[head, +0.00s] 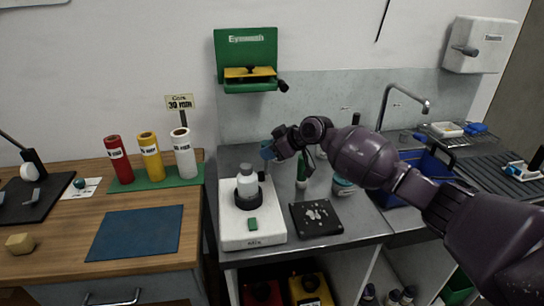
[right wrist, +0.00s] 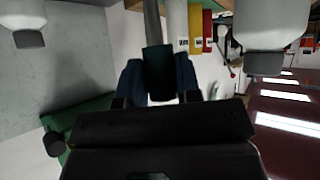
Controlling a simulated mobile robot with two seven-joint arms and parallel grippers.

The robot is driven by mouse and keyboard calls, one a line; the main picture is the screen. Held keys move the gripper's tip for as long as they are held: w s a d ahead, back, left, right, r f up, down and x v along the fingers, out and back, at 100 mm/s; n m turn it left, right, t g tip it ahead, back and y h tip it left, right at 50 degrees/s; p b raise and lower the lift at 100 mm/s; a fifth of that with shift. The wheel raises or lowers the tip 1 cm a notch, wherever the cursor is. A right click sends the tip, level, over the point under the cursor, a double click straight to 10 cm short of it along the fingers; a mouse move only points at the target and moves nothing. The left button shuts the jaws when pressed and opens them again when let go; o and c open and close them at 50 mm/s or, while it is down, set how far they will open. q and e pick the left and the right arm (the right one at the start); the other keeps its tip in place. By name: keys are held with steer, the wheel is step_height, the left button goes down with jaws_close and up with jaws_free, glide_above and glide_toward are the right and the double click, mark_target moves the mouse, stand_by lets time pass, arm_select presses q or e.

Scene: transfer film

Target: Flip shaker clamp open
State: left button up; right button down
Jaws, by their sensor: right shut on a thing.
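The white shaker (head: 238,232) stands on the grey bench in the head view, with a green button on its front. A bottle (head: 247,176) with a pale cap stands upright in its black clamp ring (head: 236,196). My right gripper (head: 267,151) is just above and right of the bottle. In the right wrist view its blue fingers (right wrist: 158,82) are shut on a dark green grip (right wrist: 158,72) at the end of a grey bar (right wrist: 153,20). I cannot tell how that bar joins the clamp. My left gripper is not in view.
A black pad (head: 330,226) with pale pieces lies right of the shaker. Red, yellow and white rolls (head: 184,155) stand on a green base to the left. A green wall unit (head: 229,58) hangs behind.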

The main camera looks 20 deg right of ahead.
steer(key=shift+w+d+r+g, duration=0.1)
steer(key=shift+w+d+g, duration=0.05)
steer(key=shift+w+g, duration=0.3)
steer(key=shift+m, duration=0.3)
steer(key=c, duration=0.8)
jaws_free()
steer(key=shift+w, duration=0.1)
steer(key=v, duration=1)
steer(key=shift+s+d+r, duration=0.2)
steer(key=shift+s, duration=0.1)
